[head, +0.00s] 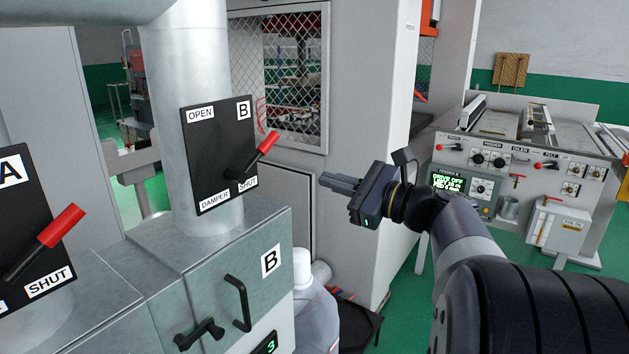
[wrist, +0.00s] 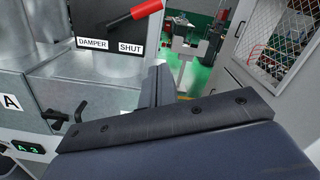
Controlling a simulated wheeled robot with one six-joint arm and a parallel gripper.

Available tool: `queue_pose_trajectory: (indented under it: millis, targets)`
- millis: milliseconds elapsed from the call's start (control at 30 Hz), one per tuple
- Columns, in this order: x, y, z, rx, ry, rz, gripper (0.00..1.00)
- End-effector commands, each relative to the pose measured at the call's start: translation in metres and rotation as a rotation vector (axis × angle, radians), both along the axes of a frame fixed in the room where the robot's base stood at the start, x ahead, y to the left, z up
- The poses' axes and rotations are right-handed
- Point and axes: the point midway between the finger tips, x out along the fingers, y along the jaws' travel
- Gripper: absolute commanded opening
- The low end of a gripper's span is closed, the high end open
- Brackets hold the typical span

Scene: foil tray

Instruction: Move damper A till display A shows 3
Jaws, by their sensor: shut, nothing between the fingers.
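Damper A's black plate (head: 22,215) is cut off at the left edge of the head view. Its red-gripped lever (head: 62,226) points up and right, above the SHUT label. Display A (wrist: 28,149) is small at the lower left of the wrist view and appears to read 3 in green. My gripper (head: 322,182) is shut and empty, in the air right of damper B's plate, touching nothing. It is well away from damper A. Its dark fingers (wrist: 157,84) also show in the wrist view.
Damper B's plate (head: 195,160) and red lever (head: 267,143) stand between my gripper and damper A. Box B (head: 215,275) has protruding black handles and a partly cropped display (head: 265,345). A grey cabinet (head: 365,100) stands behind my gripper; a control console (head: 525,150) is at right.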

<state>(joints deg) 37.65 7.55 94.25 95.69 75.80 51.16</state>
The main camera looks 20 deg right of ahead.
Motion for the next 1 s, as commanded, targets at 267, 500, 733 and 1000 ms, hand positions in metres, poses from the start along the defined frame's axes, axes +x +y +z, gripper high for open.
queue_pose_trajectory:
  millis: [267,500,733,1000]
  targets:
    - [-0.01,-0.005,0.004,-0.076,-0.055,-0.003,0.0]
    - [-0.015,0.004,0.024,-0.484,-0.343,-0.018,0.0]
    - [-0.021,0.013,0.045,-0.942,-0.669,-0.031,0.0]
    - [-0.03,0.025,0.069,-1.474,-1.055,-0.035,0.0]
